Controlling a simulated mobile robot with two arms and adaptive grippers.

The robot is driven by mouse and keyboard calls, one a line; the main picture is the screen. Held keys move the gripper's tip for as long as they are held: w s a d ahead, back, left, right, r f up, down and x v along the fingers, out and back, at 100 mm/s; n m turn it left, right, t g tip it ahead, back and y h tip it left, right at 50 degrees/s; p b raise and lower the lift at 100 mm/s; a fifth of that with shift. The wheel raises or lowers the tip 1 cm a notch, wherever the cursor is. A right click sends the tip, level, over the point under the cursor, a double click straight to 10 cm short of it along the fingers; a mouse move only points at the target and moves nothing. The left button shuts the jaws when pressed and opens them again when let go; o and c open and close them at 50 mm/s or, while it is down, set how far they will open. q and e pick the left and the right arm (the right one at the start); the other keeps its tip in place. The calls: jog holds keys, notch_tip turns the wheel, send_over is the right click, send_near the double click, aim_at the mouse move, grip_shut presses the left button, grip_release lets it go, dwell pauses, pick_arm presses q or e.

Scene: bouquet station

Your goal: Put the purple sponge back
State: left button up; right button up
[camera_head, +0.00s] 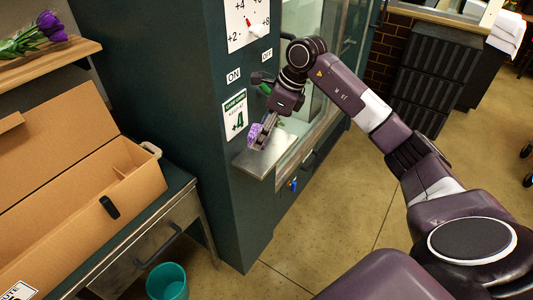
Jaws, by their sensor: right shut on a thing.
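The purple sponge (254,133) is a small lilac block at the front of the dark green cabinet, just above a small metal shelf (247,165). My right gripper (260,131) is shut on the sponge, its arm reaching in from the right. I cannot tell whether the sponge touches the shelf. My left gripper is not in the picture.
An open cardboard box (75,190) rests on the workbench at left, with purple tulips (40,32) on a wooden shelf above. A teal bin (167,281) stands on the floor. The cabinet (218,200) carries a dial and signs. Open floor lies at right.

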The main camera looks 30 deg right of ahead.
jog(key=w+d+r+m+h, duration=0.1)
jog(key=w+d+r+m, duration=0.1)
jog(key=d+m, duration=0.2)
jog(key=p, duration=0.1)
send_over(269, 152)
jog(key=shift+t, duration=0.4)
notch_tip(269, 152, down, 5)
jog(key=shift+f, duration=0.1)
notch_tip(269, 152, down, 4)
jog(key=shift+f+p, duration=0.1)
jog(key=shift+p, duration=0.5)
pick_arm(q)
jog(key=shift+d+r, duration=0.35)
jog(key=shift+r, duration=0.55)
pick_arm(e)
jog(key=shift+f, duration=0.1)
jog(key=o, duration=1.2)
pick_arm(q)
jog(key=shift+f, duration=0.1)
